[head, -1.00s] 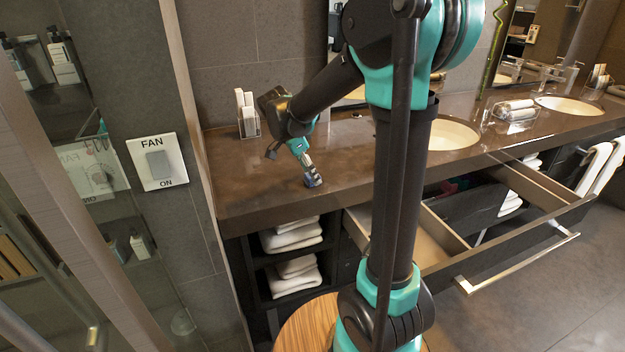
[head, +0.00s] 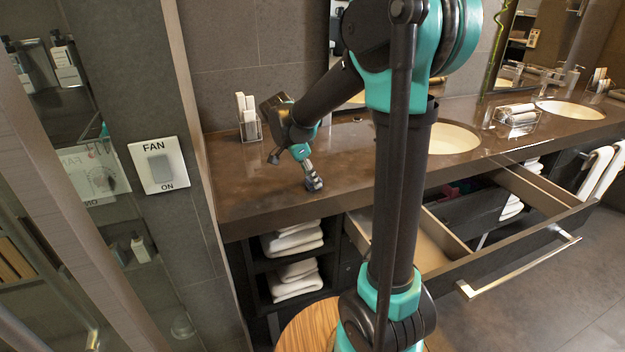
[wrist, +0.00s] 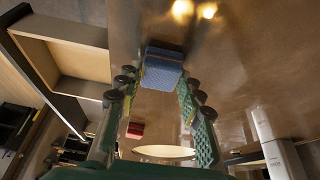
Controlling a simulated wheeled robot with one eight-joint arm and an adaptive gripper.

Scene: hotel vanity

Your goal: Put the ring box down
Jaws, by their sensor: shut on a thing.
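The ring box (wrist: 163,68) is a small blue box with rounded edges, at the fingertips in the wrist view. My gripper (wrist: 160,84) is shut on it, with one green-padded finger on each side. In the head view my gripper (head: 314,182) points down at the front left part of the brown vanity counter (head: 260,191). The fingers mostly hide the box there. The box is at or just above the counter top; I cannot tell whether it touches.
An open drawer (head: 515,238) juts out at the right, below the counter. A clear holder with white items (head: 248,117) stands at the back left. Counter around the gripper is clear.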

